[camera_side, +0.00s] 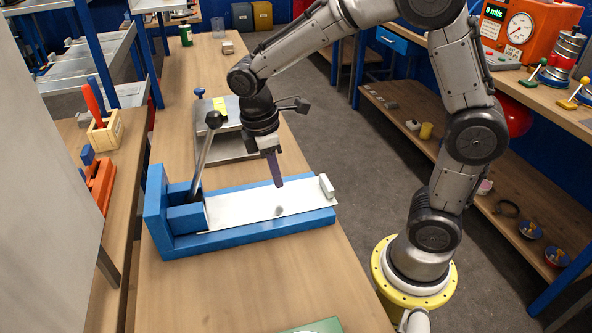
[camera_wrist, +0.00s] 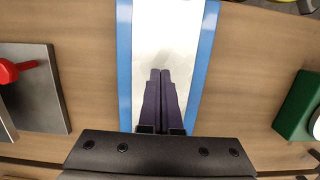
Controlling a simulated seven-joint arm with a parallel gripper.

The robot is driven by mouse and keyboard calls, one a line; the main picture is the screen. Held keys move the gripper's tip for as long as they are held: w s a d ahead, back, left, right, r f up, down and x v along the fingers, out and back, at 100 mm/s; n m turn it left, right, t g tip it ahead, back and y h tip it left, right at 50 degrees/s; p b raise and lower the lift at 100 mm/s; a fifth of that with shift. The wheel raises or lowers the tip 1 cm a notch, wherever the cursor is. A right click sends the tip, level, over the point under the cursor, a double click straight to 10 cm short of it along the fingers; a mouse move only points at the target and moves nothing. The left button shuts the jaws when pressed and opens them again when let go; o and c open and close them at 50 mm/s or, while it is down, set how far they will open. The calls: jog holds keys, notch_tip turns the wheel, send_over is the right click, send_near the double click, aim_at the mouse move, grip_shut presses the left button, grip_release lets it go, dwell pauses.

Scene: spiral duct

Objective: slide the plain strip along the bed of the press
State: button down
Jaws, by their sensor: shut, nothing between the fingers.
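The plain strip (camera_side: 248,207) is a flat whitish sheet lying on the bed of the blue press (camera_side: 260,238). A small pale block (camera_side: 326,187) sits at its right end. The press's lever (camera_side: 203,155) with a dark knob stands up at the left end of the bed. My gripper (camera_side: 279,186) points down over the strip near its middle, its purple fingers closed together and empty. In the wrist view the fingertips (camera_wrist: 160,72) are over the strip (camera_wrist: 166,38), between the blue side rails (camera_wrist: 124,60). I cannot tell whether the tips touch the strip.
A grey metal plate device (camera_side: 238,146) with a blue knob stands behind the press. A green object (camera_side: 312,326) lies at the bench's front edge; a green block also shows in the wrist view (camera_wrist: 300,106). The wooden bench (camera_side: 200,290) in front of the press is mostly clear.

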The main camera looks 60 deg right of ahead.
aim_at(327, 180)
jog(key=s+d, duration=0.7)
jog(key=shift+s+d, duration=0.3)
jog(key=shift+s+f, duration=0.1)
jog(key=shift+f, duration=0.8)
